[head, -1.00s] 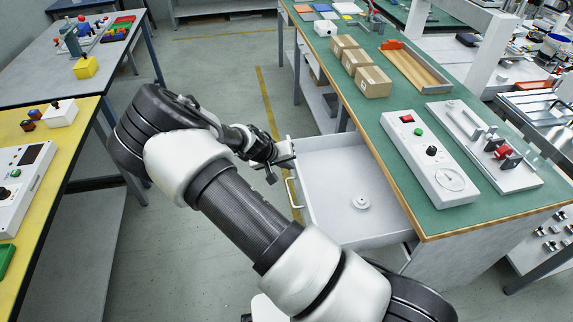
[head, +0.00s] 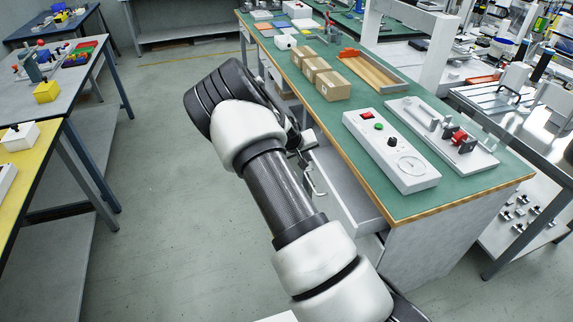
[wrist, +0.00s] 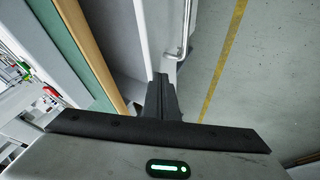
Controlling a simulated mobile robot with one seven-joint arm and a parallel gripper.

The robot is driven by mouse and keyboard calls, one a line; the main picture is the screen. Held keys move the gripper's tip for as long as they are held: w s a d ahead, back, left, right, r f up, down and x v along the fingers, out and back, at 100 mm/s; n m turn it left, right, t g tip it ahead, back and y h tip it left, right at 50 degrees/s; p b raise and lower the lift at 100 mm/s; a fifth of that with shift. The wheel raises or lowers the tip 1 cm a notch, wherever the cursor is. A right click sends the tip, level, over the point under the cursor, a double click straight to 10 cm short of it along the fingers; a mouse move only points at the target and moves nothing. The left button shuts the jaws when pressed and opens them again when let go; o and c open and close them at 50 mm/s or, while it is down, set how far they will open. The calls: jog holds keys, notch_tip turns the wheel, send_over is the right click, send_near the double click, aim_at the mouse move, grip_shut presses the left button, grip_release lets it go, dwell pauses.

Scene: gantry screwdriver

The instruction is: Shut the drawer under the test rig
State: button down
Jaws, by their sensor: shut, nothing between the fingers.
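The grey drawer (head: 345,190) under the green-topped bench (head: 435,200) is partly open, with its front panel and bar handle (head: 317,183) standing out past the bench edge. On the bench above are a white control box (head: 390,150) with a dial and a plate with clamps (head: 445,135). My gripper (wrist: 161,78) is shut and empty, with its tips at the drawer front (wrist: 143,35) beside the handle (wrist: 184,35). Contact looks likely but cannot be confirmed. In the head view my arm hides much of the gripper and part of the drawer.
Cardboard boxes (head: 321,77) and a wooden tray (head: 371,70) stand farther back on the bench. A yellow table (head: 30,175) and a grey table (head: 60,85) are at the left. The floor (head: 165,180) between them and the bench is clear.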

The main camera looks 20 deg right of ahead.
jog(key=d, duration=0.6)
jog(key=shift+d+b, duration=0.2)
jog(key=shift+b, duration=0.15)
jog(key=shift+a, duration=0.1)
